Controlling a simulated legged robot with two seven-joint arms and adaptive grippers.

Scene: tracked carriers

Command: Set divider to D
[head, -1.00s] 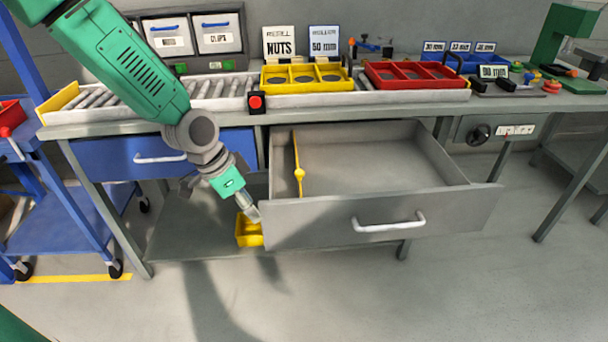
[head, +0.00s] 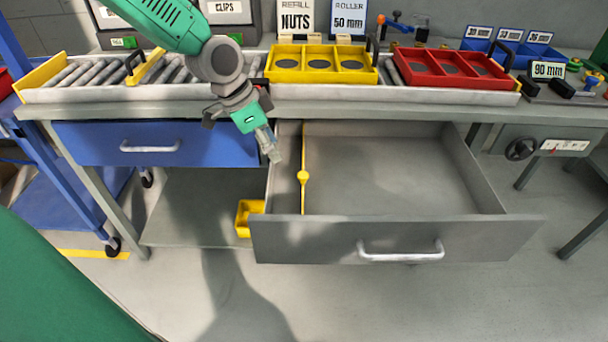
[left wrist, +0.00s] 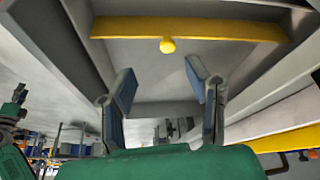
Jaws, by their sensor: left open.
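The divider (head: 304,178) is a thin yellow bar with a round knob, standing across the open grey drawer (head: 350,236) near its left wall. No letter marks on the drawer can be made out. My left gripper (head: 275,158) is at the drawer's left wall, left of the divider and apart from it. In the left wrist view, the two fingers of my left gripper (left wrist: 165,90) are spread with nothing between them. The yellow divider (left wrist: 215,29) and its knob lie beyond the fingertips there. My right gripper is not seen.
The blue drawer (head: 155,146) beside it is shut. A small yellow bin (head: 246,217) is below the open drawer's left side. Yellow (head: 320,75) and red (head: 452,83) carriers stand on the conveyor above. The drawer's floor right of the divider is clear.

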